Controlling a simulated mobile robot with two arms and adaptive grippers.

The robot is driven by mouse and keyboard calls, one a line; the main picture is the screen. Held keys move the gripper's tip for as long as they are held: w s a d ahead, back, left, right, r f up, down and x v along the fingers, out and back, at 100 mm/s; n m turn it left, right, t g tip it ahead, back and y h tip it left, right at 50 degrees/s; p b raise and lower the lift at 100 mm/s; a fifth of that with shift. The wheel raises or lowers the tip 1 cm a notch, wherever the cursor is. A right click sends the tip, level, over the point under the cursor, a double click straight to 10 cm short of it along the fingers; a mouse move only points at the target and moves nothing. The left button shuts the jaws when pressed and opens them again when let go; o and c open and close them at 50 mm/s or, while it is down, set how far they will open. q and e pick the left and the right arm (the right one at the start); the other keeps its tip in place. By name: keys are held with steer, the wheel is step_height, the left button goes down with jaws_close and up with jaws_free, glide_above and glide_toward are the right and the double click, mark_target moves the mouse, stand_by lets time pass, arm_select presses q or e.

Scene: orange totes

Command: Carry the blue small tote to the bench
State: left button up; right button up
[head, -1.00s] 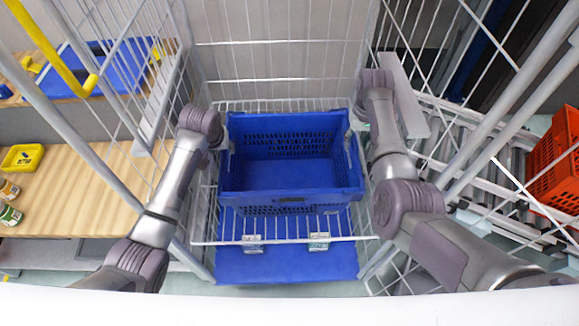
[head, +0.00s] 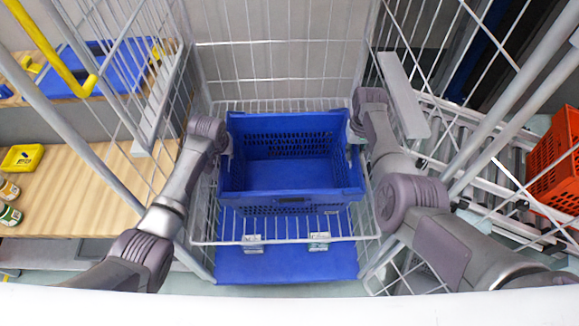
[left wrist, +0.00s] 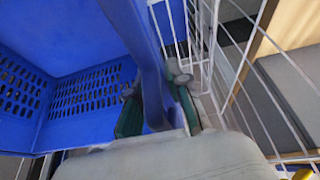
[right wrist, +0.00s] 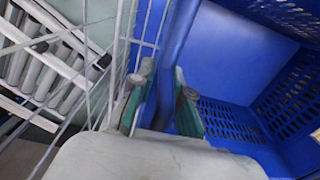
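The blue small tote (head: 290,205) stands upright and looks empty on a wire shelf of the cage cart, with its near wall facing me. In the head view my right gripper (head: 356,140) is at the tote's right rim and my left gripper (head: 226,150) is at its left rim. In the left wrist view my left gripper (left wrist: 158,108) has its green-padded fingers apart, one on each side of the tote's wall. In the right wrist view my right gripper (right wrist: 163,105) likewise straddles the opposite wall, fingers apart. The fingertips are partly hidden.
White wire cage sides (head: 277,45) close in on the tote at the back, left and right. A wooden bench (head: 75,190) with small cans and a yellow bin (head: 22,158) is at left. A roller conveyor (head: 480,150) and orange tote (head: 556,165) are at right.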

arm_select(q)
jaws_close()
arm_select(e)
jaws_close()
arm_select(q)
steer(key=shift+r, duration=0.15)
arm_select(e)
steer(key=shift+r, duration=0.15)
